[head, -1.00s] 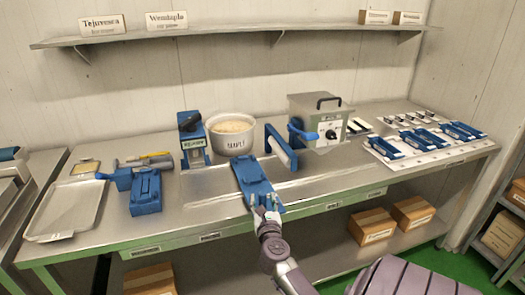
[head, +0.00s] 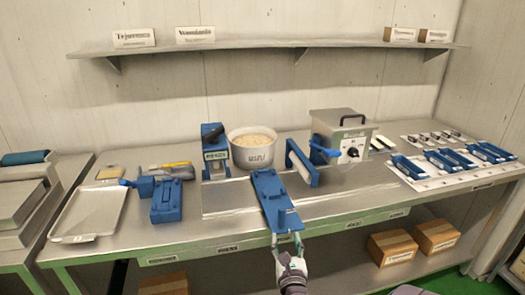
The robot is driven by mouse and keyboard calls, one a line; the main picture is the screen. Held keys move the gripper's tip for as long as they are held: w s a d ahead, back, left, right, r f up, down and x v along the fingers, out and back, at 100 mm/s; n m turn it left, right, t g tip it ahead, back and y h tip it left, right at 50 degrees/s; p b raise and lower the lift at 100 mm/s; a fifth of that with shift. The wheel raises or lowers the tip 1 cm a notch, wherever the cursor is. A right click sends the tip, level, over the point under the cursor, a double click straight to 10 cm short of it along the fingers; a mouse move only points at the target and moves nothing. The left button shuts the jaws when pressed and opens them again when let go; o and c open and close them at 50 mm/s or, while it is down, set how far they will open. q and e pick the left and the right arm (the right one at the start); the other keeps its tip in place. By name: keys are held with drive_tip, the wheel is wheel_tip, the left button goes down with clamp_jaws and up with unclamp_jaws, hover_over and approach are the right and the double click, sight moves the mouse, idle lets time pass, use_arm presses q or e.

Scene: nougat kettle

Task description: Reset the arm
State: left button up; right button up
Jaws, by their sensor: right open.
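My right gripper (head: 287,243) is open at the front edge of the steel bench, just in front of the near end of a long blue tray-like fixture (head: 269,192). I cannot tell whether its fingertips touch the fixture. The right arm comes in from the bottom of the head view. My left gripper is not in the head view.
A bowl of pale grains (head: 252,148) stands behind the fixture. A blue-framed upright piece (head: 302,163) is to its right. A blue block (head: 166,201) and a metal tray (head: 88,213) lie left. Several blue tools rest on a white board (head: 447,171) at right. Boxes (head: 391,246) sit below.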

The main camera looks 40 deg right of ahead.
drive_tip(key=w+a+f+n+y, duration=0.1)
drive_tip(key=a+f+n+y, duration=0.3)
drive_tip(key=f+n, duration=0.45)
drive_tip(key=w+a+f+n+y, duration=0.1)
drive_tip(key=a+f+n+y, duration=0.2)
drive_tip(key=a+f+n, duration=0.6)
drive_tip(key=s+a+f+n+g+y, duration=0.1)
drive_tip(key=s+a+f+n+y, duration=0.15)
drive_tip(key=f+n, duration=0.4)
drive_tip(key=s+a+f+n+g+y, duration=0.2)
drive_tip(key=s+a+f+n, duration=0.2)
drive_tip(key=f, duration=0.6)
drive_tip(key=s+a+f+n+g+y, duration=0.1)
drive_tip(key=s+a+f+n+g, duration=0.1)
drive_tip(key=s+f+n, duration=0.4)
drive_tip(key=s+a+f+n+g, duration=0.3)
drive_tip(key=s+f+n, duration=0.25)
drive_tip(key=s, duration=0.25)
drive_tip(key=s+f+n+g, duration=0.2)
drive_tip(key=s+n, duration=0.2)
drive_tip(key=s, duration=0.3)
drive_tip(key=s+d+f+n+g, duration=0.1)
drive_tip(key=s+f+n+g, duration=0.1)
drive_tip(key=s, duration=0.6)
drive_tip(key=shift+d+f+n, duration=0.3)
drive_tip(key=shift+f+n, duration=0.55)
